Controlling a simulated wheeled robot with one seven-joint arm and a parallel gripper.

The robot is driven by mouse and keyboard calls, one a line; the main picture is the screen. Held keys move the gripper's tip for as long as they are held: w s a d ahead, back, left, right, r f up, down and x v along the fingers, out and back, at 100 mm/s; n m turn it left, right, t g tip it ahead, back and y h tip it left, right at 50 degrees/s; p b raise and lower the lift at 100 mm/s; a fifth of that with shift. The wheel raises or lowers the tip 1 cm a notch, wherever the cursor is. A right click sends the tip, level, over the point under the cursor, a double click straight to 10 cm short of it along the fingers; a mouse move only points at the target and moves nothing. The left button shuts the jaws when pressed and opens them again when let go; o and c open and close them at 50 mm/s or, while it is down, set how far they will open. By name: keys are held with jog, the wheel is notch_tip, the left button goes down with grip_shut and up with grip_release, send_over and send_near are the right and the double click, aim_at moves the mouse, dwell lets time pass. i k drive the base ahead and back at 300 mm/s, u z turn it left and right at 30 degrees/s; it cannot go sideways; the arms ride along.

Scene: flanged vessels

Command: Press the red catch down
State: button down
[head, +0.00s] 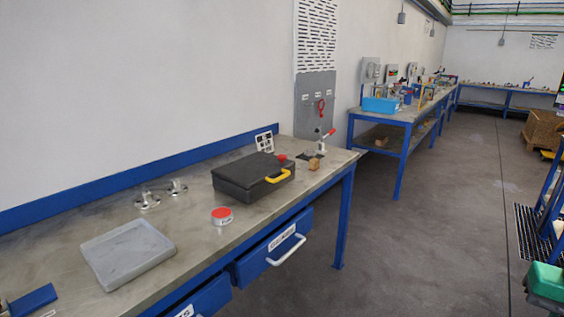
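A dark grey case (245,178) with a flat lid lies on the workbench, and its lid looks shut. A yellow handle (277,177) is on its right-hand side. A small red piece (282,157) shows at the case's far right corner; it looks like the red catch, but it is too small to tell whether it is up or down. My gripper is not in view.
The workbench (190,222) also holds a grey tray (127,252), a red-topped round tin (221,215), metal flanged fittings (148,200), a small wooden block (314,163) and a red-handled clamp (322,145). A drawer (272,250) is under its front edge.

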aim_at(282, 157)
jog(key=k, duration=0.15)
jog(key=z, duration=0.2)
jog(key=i, duration=1.1)
jog(key=u, duration=0.65)
jog(key=i, duration=1.05)
jog(key=u, duration=0.6)
